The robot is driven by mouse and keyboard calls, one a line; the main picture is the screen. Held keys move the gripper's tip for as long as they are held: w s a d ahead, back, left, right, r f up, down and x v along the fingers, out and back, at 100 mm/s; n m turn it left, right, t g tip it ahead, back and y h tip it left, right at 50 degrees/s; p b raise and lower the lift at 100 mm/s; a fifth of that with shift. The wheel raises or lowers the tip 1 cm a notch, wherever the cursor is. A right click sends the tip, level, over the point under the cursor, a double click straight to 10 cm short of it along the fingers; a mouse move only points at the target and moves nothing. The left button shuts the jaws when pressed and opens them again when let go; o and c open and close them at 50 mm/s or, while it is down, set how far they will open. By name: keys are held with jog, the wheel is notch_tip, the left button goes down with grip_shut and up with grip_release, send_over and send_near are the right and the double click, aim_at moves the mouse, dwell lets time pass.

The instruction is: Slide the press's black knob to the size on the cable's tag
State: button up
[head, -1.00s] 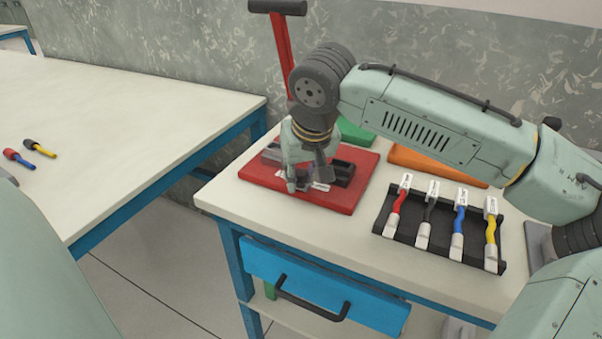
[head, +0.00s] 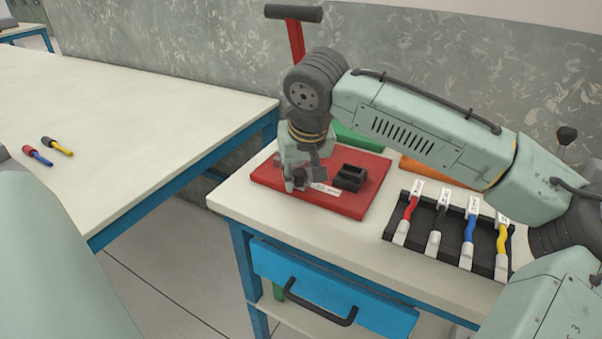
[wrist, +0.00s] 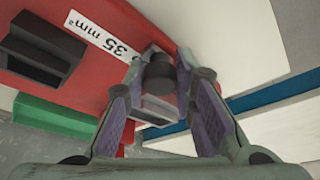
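The press has a red base (head: 355,205) and a red lever with a black T-handle (head: 293,13) on the right table. My gripper (head: 297,183) is low over the left part of this base. In the wrist view the black knob (wrist: 160,74) stands between my fingertips (wrist: 161,68), which look to be touching its sides. A grey piece (wrist: 152,110) lies below the knob. A white label (wrist: 103,36) on the base reads "35 mm²", upside down, beside the knob. Other size marks are hidden. Tagged cables (head: 471,222) lie right; their writing is too small to read.
A black block (head: 350,178) stands on the base right of my gripper. A black rack (head: 450,245) holds the cables. Green (head: 355,137) and orange (head: 430,170) pieces lie behind.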

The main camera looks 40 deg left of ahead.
jog(key=o, duration=0.4)
jog(key=shift+r, duration=0.1)
jog(key=v, duration=1.2)
jog(key=shift+a, duration=0.1)
